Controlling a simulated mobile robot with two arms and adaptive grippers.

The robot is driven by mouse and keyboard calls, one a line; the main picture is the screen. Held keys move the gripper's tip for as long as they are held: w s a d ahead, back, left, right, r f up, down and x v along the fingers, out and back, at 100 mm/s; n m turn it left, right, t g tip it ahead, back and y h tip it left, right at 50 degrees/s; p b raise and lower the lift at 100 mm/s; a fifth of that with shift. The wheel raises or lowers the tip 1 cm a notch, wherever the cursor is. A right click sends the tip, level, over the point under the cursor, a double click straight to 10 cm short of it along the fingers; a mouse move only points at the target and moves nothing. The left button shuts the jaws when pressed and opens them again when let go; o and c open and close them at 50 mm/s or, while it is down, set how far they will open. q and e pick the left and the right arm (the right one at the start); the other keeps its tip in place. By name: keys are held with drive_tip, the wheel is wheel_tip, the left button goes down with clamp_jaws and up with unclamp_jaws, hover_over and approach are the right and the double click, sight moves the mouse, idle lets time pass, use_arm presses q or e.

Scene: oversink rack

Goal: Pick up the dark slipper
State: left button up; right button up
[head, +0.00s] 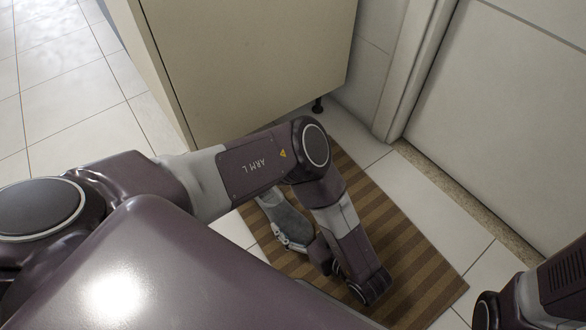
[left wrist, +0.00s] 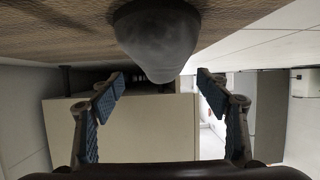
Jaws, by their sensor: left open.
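The dark grey slipper (head: 287,220) lies on the striped mat (head: 375,215), partly hidden by my left arm in the head view. In the left wrist view, the slipper (left wrist: 156,42) hangs in from the top, as that picture is upside down, and its rounded end points toward the gap between the fingers. My left gripper (head: 287,240) is low over the mat, at the near end of the slipper. In the wrist view the left gripper (left wrist: 160,82) is open, with blue pads apart on both sides and nothing clasped. My right gripper is out of view.
A beige cabinet (head: 250,65) on short legs stands just behind the mat. A pale door (head: 510,110) and its frame are on the right. White floor tiles (head: 70,90) lie clear at the left.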

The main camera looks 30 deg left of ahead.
sight(279, 207)
use_arm(q)
drive_tip(key=shift+b+x, duration=0.45)
drive_tip(key=shift+x, duration=0.65)
drive_tip(key=b+x, duration=0.3)
drive_tip(key=x, duration=0.1)
drive_tip(key=shift+s+f, duration=0.25)
drive_tip(key=shift+s, duration=0.05)
drive_tip(key=shift+w+a+b, duration=0.15)
drive_tip(key=shift+a+b, duration=0.25)
drive_tip(key=shift+b, duration=0.1)
drive_tip(key=shift+c, duration=0.3)
drive_tip(key=c, duration=1.3)
